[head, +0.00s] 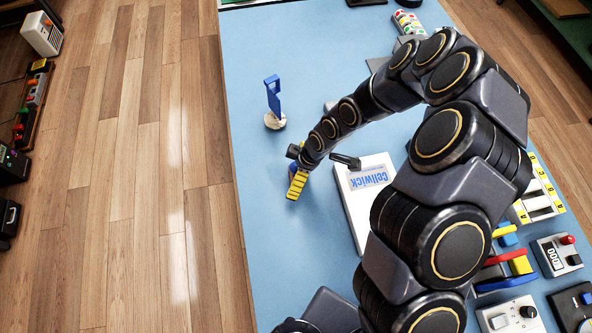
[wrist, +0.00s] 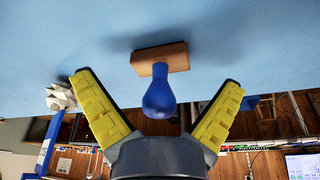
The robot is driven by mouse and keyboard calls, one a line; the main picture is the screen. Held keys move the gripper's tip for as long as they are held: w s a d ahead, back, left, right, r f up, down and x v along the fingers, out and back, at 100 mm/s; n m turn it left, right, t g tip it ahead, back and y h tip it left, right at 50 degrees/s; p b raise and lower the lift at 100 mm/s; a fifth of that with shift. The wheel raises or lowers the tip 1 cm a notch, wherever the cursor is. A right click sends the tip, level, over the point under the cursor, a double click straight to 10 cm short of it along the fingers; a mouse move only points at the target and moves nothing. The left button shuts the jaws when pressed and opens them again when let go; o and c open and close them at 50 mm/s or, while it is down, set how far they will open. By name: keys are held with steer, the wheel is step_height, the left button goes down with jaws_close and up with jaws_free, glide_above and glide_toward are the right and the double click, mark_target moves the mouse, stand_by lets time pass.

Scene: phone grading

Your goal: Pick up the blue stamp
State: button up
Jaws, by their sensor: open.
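The blue stamp has a rounded blue handle (wrist: 159,92) on a rectangular wooden base (wrist: 160,57), seen in the wrist view. Its base rests against the blue table surface. My gripper (wrist: 159,82) is open, with its yellow ribbed fingers spread on either side of the stamp. The handle points toward the palm and shows a gap to both fingers. In the head view my gripper (head: 298,184) is low over the table, left of the white box. It hides most of the stamp there; only a small bit of blue shows beside the yellow finger.
A white Cellwick box (head: 352,208) lies close on the right. Coloured tools and small devices (head: 553,256) crowd the right side. The table's left strip is clear.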

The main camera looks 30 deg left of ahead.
steer(key=shift+s+a+f, duration=0.1)
steer(key=shift+a+f, duration=0.05)
steer(key=shift+f, duration=0.35)
steer(key=c, duration=1.3)
steer(key=shift+o, duration=0.2)
